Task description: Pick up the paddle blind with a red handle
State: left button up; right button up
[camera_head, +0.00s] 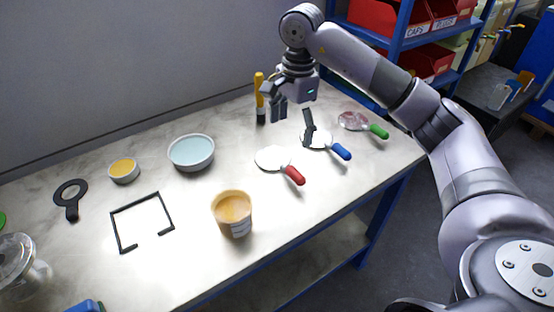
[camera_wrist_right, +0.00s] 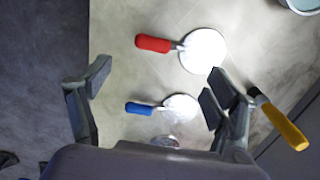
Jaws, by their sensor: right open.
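The paddle blind with a red handle (camera_head: 293,174) lies flat on the table, its round pale disc (camera_head: 271,158) to the left of the handle. In the right wrist view its red handle (camera_wrist_right: 153,43) and bright disc (camera_wrist_right: 203,51) lie beyond the fingers. My right gripper (camera_head: 293,122) is open and empty above the table, behind and right of the red-handled blind. A blue-handled paddle (camera_head: 340,151) lies to the right, partly behind a finger; it also shows between the fingers in the right wrist view (camera_wrist_right: 140,108). My left gripper is not in view.
A green-handled paddle (camera_head: 378,131) lies farther right. A yellow-handled tool (camera_head: 259,90) stands behind. A tub (camera_head: 232,212), a light blue bowl (camera_head: 191,152), a small yellow bowl (camera_head: 123,171), a black frame (camera_head: 170,212) and a black ring tool (camera_head: 71,197) occupy the left half.

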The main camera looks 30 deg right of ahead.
aim_at(296, 172)
jog(key=f+p, duration=0.1)
jog(key=f, duration=0.2)
jog(key=f+p, duration=0.1)
jog(key=f, duration=0.3)
jog(key=d+f, duration=0.1)
jog(key=f, duration=0.3)
jog(key=shift+s+f+p, duration=0.2)
jog(key=shift+p, duration=0.2)
jog(key=shift+s+d+f+p, duration=0.1)
jog(key=shift+f+p, duration=0.3)
jog(key=shift+f, duration=0.2)
notch_tip(296, 172, down, 4)
jog(key=shift+d+r+p, duration=0.1)
jog(key=shift+r+p, duration=0.1)
jog(key=shift+p, duration=0.5)
jog(key=shift+f, duration=0.35)
jog(key=shift+c, duration=0.2)
jog(key=c, duration=1.7)
jog(key=shift+r, duration=0.1)
jog(key=shift+c, duration=0.6)
